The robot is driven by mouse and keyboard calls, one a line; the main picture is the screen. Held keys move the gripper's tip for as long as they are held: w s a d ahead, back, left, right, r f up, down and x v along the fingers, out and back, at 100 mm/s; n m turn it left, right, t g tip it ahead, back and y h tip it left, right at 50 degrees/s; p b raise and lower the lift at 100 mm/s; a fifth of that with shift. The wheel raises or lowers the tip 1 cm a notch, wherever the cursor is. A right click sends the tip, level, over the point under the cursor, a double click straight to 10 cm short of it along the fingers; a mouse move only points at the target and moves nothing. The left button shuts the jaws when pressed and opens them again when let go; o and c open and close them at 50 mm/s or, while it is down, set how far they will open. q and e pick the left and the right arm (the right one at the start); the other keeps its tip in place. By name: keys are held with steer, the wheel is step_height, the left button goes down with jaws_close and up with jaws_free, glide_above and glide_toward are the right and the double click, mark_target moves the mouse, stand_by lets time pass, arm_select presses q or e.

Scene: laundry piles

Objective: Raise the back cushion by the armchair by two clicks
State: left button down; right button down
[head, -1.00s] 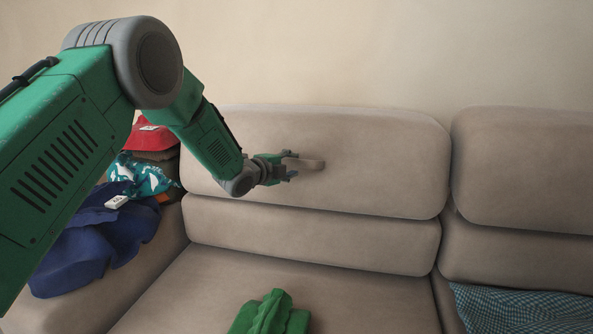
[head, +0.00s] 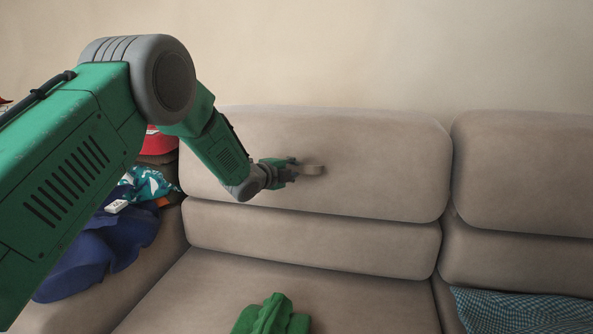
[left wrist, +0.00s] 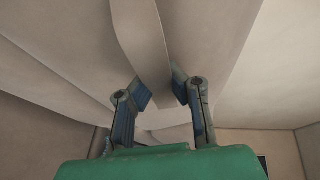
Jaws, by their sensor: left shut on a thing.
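The beige back cushion (head: 385,165) is the upper padded block at the left part of the sofa, above a lower back pad (head: 330,242). A beige strap (head: 314,170) sticks out from its front, left of its middle. My left gripper (head: 294,170) is shut on this strap. In the left wrist view the strap (left wrist: 140,40) runs down between the two blue-padded fingers of the gripper (left wrist: 161,90). A thin dark seam shows between the cushion and the pad below. My right gripper is in neither view.
Blue (head: 100,245), teal (head: 148,184) and red (head: 158,143) clothes are piled on the left armrest, under my arm. A green garment (head: 272,317) lies on the seat. A checked blue cloth (head: 520,308) lies at the right. The wall behind is bare.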

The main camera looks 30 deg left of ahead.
arm_select(q)
steer(key=s+d+f, duration=0.1)
steer(key=s+f, duration=0.1)
steer(key=s, duration=0.3)
steer(key=shift+s+d+p, duration=0.2)
steer(key=shift+s+p, duration=0.05)
steer(key=shift+p, duration=0.15)
steer(key=shift+f, duration=0.1)
steer(key=c, duration=1.6)
jaws_free()
steer(key=shift+r, duration=0.2)
steer(key=v, duration=1.2)
